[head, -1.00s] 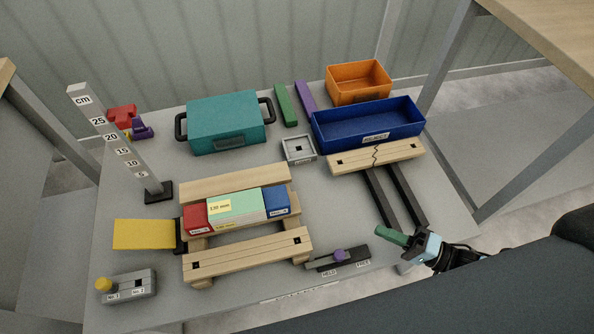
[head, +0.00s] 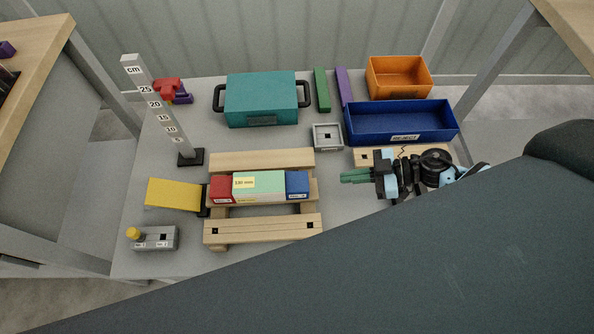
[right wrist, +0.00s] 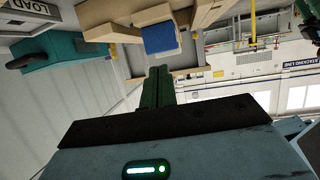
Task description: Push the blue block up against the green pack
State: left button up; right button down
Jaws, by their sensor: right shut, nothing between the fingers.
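The blue block (head: 297,184) sits on the wooden rack at the right end of a row. The pale green pack (head: 259,187) is left of it, and the two look close together or touching. A red block (head: 222,189) is at the pack's left end. My right gripper (head: 343,176) is shut and empty, its green fingers pointing left toward the blue block with a gap between. In the right wrist view the blue block (right wrist: 160,38) is beyond the fingertips (right wrist: 158,72). My left gripper is not in view.
The wooden rack (head: 262,229) has rails in front of and behind the row. A grey square holder (head: 327,137), a blue reject tray (head: 400,122) and an orange bin (head: 399,78) stand behind my gripper. A teal case (head: 261,99) is at the back.

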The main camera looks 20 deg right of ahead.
aim_at(297, 181)
jog(key=w+a, duration=0.1)
jog(key=a, duration=0.2)
jog(key=w+a, duration=0.2)
jog(key=a, duration=0.2)
jog(key=w+a, duration=0.1)
jog(key=a, duration=0.3)
jog(key=shift+w+a+f, duration=0.1)
jog(key=shift+w+f, duration=0.2)
jog(key=shift+w, duration=0.1)
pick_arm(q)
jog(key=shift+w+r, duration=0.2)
pick_arm(e)
jog(key=shift+s+f, duration=0.1)
jog(key=shift+f, duration=0.45)
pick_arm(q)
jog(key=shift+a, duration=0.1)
pick_arm(e)
jog(key=shift+s+f, duration=0.1)
